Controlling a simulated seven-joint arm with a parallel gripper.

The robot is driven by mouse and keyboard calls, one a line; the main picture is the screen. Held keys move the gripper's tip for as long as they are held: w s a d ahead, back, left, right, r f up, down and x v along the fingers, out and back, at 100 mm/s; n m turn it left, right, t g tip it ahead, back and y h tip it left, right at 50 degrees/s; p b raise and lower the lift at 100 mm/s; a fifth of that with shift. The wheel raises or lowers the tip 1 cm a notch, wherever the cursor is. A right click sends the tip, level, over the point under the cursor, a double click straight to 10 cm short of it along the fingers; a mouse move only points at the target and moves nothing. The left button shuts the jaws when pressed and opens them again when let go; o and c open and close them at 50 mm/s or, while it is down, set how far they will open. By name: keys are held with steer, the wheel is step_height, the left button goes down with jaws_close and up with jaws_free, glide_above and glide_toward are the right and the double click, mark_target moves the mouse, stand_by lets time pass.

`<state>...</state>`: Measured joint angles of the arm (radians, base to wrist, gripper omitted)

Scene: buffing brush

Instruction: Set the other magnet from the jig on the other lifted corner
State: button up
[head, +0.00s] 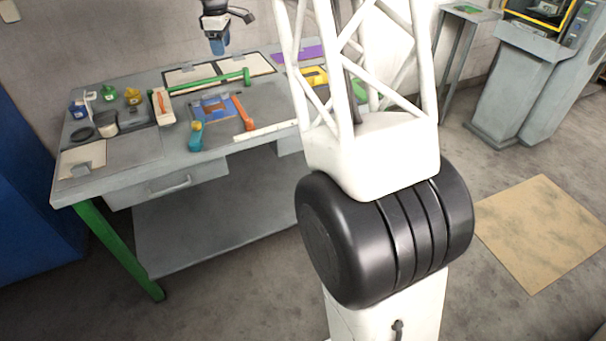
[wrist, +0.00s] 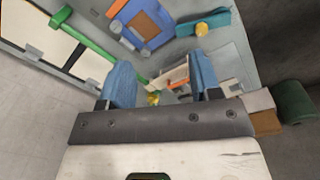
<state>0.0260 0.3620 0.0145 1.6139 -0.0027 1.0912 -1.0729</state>
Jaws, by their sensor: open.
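My gripper (head: 217,50) hangs high over the back of the workbench in the head view. In the wrist view its two blue fingers (wrist: 163,80) stand apart with nothing held between them. Pale dark-edged sheets (head: 193,73) lie at the back of the bench, and they also show at the left of the wrist view (wrist: 47,55). A small grey piece (wrist: 33,22) sits on one sheet; I cannot tell if it is a magnet. A blue frame with an orange-brown middle (wrist: 142,22) lies on the bench, possibly the jig. I cannot make out a magnet or lifted corner with certainty.
A green bar (wrist: 83,40) lies along the sheets' front edge. A teal object with a yellow part (wrist: 203,28) and an orange-handled tool (head: 243,113) flank the blue frame. Small pots (head: 132,96) and a dark cup (head: 106,124) crowd the left.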

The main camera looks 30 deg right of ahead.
steer(key=s+a+r+m+t, duration=0.1)
steer(key=s+r+m, duration=0.25)
steer(key=s, duration=1.15)
steer(key=s+r+m, duration=0.3)
steer(key=s+r, duration=0.1)
steer(key=s, duration=1.2)
steer(key=s+f+m, duration=0.2)
steer(key=s+f, duration=0.2)
steer(key=s, duration=1)
steer(key=s+a+f+m+t, duration=0.1)
steer(key=s+f+m, duration=0.2)
steer(key=s, duration=1.1)
steer(key=shift+s+f+m, duration=0.25)
steer(key=shift+f+m, duration=0.1)
steer(key=shift+f, duration=0.45)
